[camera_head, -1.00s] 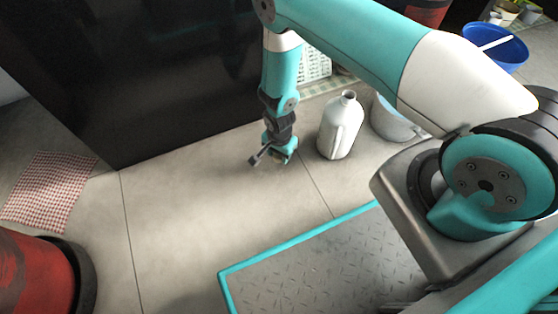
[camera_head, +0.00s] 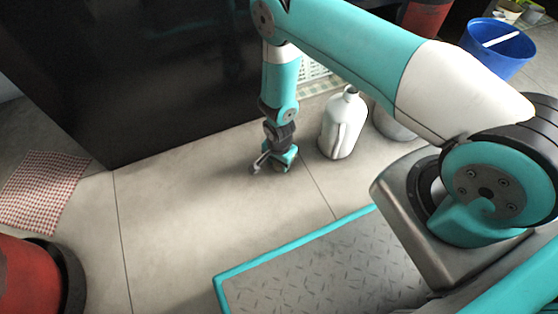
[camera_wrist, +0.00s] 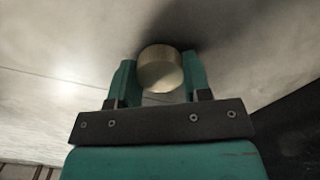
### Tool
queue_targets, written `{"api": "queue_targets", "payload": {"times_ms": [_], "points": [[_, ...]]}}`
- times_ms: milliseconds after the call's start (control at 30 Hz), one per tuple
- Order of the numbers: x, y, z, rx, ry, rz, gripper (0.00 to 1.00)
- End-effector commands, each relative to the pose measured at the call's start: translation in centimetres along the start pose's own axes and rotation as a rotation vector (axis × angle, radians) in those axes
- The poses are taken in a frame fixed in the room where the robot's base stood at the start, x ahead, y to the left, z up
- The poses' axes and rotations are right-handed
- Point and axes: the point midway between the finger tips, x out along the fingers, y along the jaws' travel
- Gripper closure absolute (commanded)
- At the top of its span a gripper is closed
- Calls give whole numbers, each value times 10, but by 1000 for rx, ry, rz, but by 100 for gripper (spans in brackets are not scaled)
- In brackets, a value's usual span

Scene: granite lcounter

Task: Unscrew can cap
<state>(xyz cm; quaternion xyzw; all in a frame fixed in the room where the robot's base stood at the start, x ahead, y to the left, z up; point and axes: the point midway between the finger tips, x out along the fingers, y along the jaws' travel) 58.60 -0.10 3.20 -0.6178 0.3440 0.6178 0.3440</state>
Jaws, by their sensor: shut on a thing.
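A white can (camera_head: 343,128) with a handle stands upright on the tiled floor in the head view, and its neck on top is bare and open. My gripper (camera_head: 272,160) is to the left of the can, low over the floor and apart from it. In the wrist view my gripper (camera_wrist: 160,82) is shut on a round, brass-coloured cap (camera_wrist: 161,70), held between its two teal fingers. The cap is too small to make out in the head view.
A grey-white bowl or pot (camera_head: 392,124) stands right of the can, partly behind my arm. A blue bucket (camera_head: 497,50) is at the far right. A red checked cloth (camera_head: 42,192) lies left. A dark cabinet (camera_head: 150,80) stands behind. The floor (camera_head: 180,215) in front is clear.

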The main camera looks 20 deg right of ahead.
Motion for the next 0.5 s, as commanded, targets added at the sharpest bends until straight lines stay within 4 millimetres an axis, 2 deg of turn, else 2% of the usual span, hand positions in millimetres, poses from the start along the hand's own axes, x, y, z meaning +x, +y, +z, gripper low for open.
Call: {"api": "queue_targets", "payload": {"times_ms": [500], "points": [[4,0,0,0,0,0,88]]}}
